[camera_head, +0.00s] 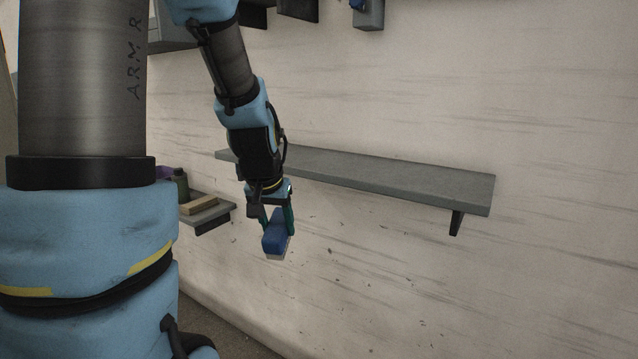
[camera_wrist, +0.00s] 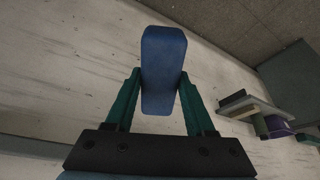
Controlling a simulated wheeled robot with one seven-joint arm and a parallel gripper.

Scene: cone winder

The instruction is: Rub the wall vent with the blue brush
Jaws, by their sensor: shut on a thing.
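My gripper (camera_head: 277,218) is shut on the blue brush (camera_head: 274,234), with green fingers on both sides of its block. The brush hangs below the gripper in the head view, its pale bristle side facing down. In the wrist view the blue back of the brush (camera_wrist: 163,62) stands between the fingertips of my gripper (camera_wrist: 160,85). The brush is in front of the pale wall, below the level of the grey shelf. I cannot make out a wall vent in either view.
A long grey shelf (camera_head: 400,178) with a dark bracket is on the wall (camera_head: 540,270) behind and right of my gripper. A lower small shelf (camera_head: 224,212) at left bears a tan block (camera_head: 199,205), a dark green bottle (camera_head: 181,184) and a purple thing (camera_head: 164,173). Wall at lower right is clear.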

